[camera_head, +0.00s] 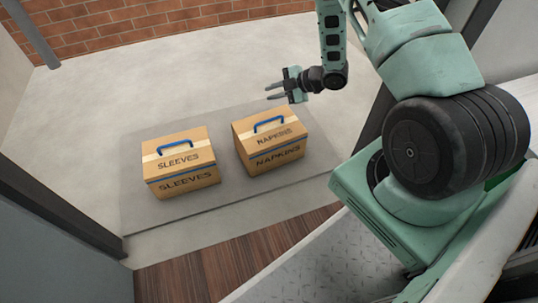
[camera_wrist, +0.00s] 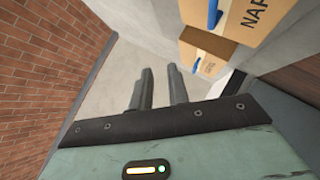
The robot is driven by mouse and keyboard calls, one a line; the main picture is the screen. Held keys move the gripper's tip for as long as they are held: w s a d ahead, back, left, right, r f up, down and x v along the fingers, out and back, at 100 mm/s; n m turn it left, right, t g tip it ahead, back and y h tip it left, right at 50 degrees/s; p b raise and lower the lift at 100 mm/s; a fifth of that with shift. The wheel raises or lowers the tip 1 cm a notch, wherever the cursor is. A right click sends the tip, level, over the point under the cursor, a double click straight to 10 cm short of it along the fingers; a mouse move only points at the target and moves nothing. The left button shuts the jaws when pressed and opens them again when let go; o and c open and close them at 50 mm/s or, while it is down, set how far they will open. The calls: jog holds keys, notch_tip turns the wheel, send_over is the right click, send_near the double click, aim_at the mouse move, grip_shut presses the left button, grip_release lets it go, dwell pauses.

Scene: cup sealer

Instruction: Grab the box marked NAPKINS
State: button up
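The NAPKINS box (camera_head: 272,146) is a brown cardboard box with a blue handle on top, standing on the grey mat at the right of the pair. In the wrist view, part of the NAPKINS box (camera_wrist: 240,22) shows at the upper right, cut off by the frame edge, with its blue handle partly visible. My gripper (camera_head: 268,92) is above and behind the box in the head view, apart from it, pointing left. In the wrist view its two fingers (camera_wrist: 158,80) are apart with nothing between them.
A similar SLEEVES box (camera_head: 181,165) with a blue handle stands to the left, with a gap between the boxes. Both rest on a grey mat (camera_head: 135,212). A brick wall (camera_head: 120,25) is at the back. Bare pale floor lies left and behind.

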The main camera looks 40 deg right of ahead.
jog(key=n+y+b, duration=0.1)
jog(key=y+b, duration=0.1)
jog(key=b, duration=0.2)
send_near(271, 120)
jog(key=x, duration=0.3)
jog(key=shift+w+a, duration=0.2)
jog(key=shift+a, duration=0.2)
jog(key=shift+w+a+f+b, duration=0.1)
jog(key=shift+f+b, duration=0.1)
jog(key=shift+b, duration=0.15)
jog(key=shift+b+x, duration=0.6)
jog(key=shift+x, duration=0.35)
jog(key=b+x, duration=0.4)
jog(key=shift+w+f, duration=0.15)
jog(key=shift+f, duration=0.25)
jog(key=shift+w+a+r, duration=0.1)
jog(key=shift+w, duration=0.1)
grip_shut()
